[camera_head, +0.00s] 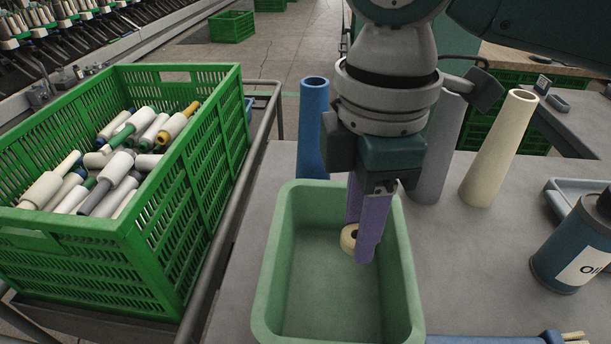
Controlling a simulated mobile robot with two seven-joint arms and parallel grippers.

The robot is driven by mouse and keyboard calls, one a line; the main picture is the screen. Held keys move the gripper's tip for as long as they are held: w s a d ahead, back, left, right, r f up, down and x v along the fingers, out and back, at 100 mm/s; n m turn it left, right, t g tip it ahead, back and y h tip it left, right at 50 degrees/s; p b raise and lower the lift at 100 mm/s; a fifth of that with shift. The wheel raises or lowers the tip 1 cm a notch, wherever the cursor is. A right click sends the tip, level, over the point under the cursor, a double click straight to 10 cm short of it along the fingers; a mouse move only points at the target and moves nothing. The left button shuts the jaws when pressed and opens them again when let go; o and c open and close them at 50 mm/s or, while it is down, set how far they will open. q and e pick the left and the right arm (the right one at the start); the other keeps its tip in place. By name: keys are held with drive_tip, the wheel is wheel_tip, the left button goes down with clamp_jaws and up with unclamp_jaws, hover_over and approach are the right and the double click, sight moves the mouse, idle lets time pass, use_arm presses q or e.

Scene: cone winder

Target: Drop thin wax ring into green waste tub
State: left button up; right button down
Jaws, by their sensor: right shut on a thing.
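The thin wax ring (348,238) is cream-coloured and shows partly behind the finger of my right gripper (363,240). My right gripper has purple fingers, points down and is shut on the ring. The fingers and ring appear over the inside of the green waste tub (268,280), near its far right part. I cannot tell how high the ring is above the tub's floor. The tub is pale green, open-topped, and its visible floor looks empty. My left gripper is not in view.
A large green crate (205,190) full of yarn bobbins stands left of the table. Behind the tub stand a blue cone (313,130), a grey cone (437,150) and a cream cone (498,150). A dark oil can (565,250) and grey tray (560,200) are at right.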

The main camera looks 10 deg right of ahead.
drive_tip(key=shift+c, duration=2.1)
unclamp_jaws()
wheel_tip(320, 180, up, 10)
drive_tip(key=p, duration=0.1)
drive_tip(key=s+a+f+m+t+y+p, duration=0.2)
drive_tip(key=s+a+f+m+y+p, duration=0.1)
drive_tip(key=s+a+m+y+p, duration=0.25)
drive_tip(key=s+d+m+t+h+p, duration=0.25)
drive_tip(key=s+d+m+h, duration=0.25)
drive_tip(key=s+d+m, duration=0.75)
wheel_tip(320, 180, up, 38)
drive_tip(key=w+d+n+p, duration=0.1)
drive_tip(key=n+p, duration=0.1)
drive_tip(key=p, duration=3.6)
drive_tip(key=shift+w+f+n+g, duration=0.15)
drive_tip(key=shift+w+n+g, duration=0.15)
drive_tip(key=shift+n+g, duration=0.15)
